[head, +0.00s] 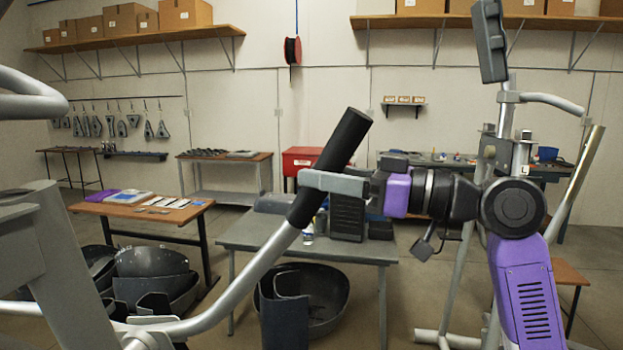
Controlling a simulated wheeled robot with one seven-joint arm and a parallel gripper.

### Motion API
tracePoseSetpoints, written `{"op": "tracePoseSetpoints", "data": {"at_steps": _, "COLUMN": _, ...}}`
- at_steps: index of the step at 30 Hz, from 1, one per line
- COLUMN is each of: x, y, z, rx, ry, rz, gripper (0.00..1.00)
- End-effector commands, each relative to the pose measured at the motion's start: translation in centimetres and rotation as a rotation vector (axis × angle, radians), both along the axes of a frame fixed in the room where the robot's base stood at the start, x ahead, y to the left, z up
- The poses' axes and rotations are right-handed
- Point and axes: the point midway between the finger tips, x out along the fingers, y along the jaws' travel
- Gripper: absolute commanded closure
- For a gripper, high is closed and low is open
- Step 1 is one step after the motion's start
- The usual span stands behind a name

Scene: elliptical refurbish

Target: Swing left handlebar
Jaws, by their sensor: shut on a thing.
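The left handlebar (260,272) is a bent silver tube with a black foam grip (341,142) at its upper end. It leans up and to the right, in the middle of the head view. My gripper (318,183) reaches in from the right and is shut around the bar at the lower part of the black grip. The finger pads behind the grip are partly hidden by it. My purple and black arm (525,280) runs from the gripper to the lower right.
A grey workbench (270,235) stands behind the handlebar, with dark curved shells (152,264) on the floor to its left. A wooden table (150,206) is at the left. Other elliptical frame parts (575,185) stand at the right and left edges.

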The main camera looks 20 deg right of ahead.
Motion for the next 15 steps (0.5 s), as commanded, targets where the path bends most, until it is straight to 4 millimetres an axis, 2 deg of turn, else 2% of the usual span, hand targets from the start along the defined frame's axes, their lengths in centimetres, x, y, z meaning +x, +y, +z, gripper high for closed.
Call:
{"op": "tracePoseSetpoints", "data": {"at_steps": 1, "x": -0.4, "y": -0.6, "z": -1.8, "rx": 0.011, "ry": 0.002, "rz": -0.002, "gripper": 1.0}}
{"op": "tracePoseSetpoints", "data": {"at_steps": 15, "x": -2.8, "y": -4.1, "z": -7.0, "rx": 0.107, "ry": -0.067, "rz": -0.001, "gripper": 1.0}}
